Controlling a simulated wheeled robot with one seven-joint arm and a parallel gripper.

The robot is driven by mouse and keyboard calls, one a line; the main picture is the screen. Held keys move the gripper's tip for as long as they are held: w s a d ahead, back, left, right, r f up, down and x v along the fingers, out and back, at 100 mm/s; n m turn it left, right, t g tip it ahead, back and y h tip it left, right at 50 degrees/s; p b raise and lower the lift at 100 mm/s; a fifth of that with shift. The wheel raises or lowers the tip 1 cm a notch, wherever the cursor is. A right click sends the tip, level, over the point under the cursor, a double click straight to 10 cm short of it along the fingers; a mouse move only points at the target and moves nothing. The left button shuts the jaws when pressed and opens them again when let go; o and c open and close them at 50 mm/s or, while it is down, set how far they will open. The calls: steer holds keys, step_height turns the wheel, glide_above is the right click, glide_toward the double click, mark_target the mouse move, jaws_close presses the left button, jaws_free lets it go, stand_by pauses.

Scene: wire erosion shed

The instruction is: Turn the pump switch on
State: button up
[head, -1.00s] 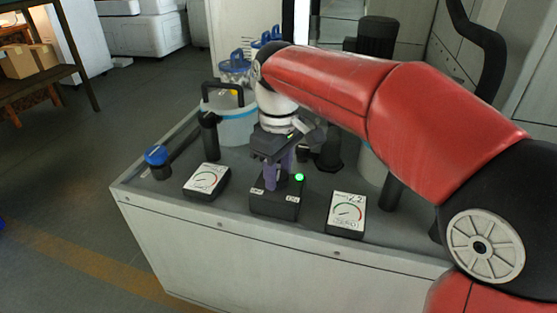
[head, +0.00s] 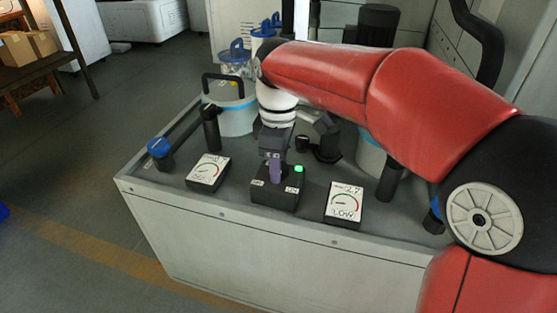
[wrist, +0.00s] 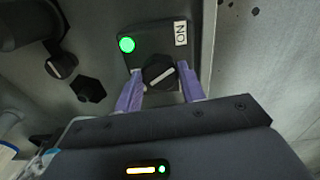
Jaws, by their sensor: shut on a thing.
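The pump switch is a black rotary knob (wrist: 160,73) with a white pointer line, on a black box (head: 262,197) at the front of the bench. In the wrist view the pointer slants up to the right. The ON label (wrist: 180,32) is on the box above the knob, and a green lamp (wrist: 127,45) is lit. My gripper (wrist: 160,88) has its two purple fingers on either side of the knob, shut on it. In the head view the gripper (head: 275,176) comes down from above and hides the knob.
White gauge panels stand left (head: 208,170) and right (head: 344,203) of the switch box. A blue-capped post (head: 158,148) is at the bench's left end. A handled canister (head: 232,113) and dark fittings (head: 325,140) stand behind. The floor to the left is open.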

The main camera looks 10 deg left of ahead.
steer(key=o, duration=1)
steer(key=shift+c, duration=0.2)
step_height(320, 180, up, 8)
steer(key=shift+f+p, duration=0.1)
steer(key=shift+p, duration=0.4)
steer(key=s+d+m+t, duration=0.1)
steer(key=s+d+m, duration=0.15)
steer(key=d, duration=0.25)
steer(key=s+d+f+m+t, duration=0.1)
steer(key=s+d+m, duration=0.15)
steer(key=d, duration=0.25)
steer(key=s+d+m+t, duration=0.1)
steer(key=d+m, duration=0.3)
steer(key=d, duration=0.1)
steer(key=s+d+f+m+t, duration=0.2)
steer(key=s+d+f+m, duration=0.5)
steer(key=s+d+m, duration=0.1)
steer(key=s+d, duration=0.1)
steer(key=d, duration=0.1)
steer(key=shift+s+d+f+m+t, duration=0.15)
steer(key=shift+d+f+m+t, duration=0.15)
steer(key=shift+d+f+m, duration=0.1)
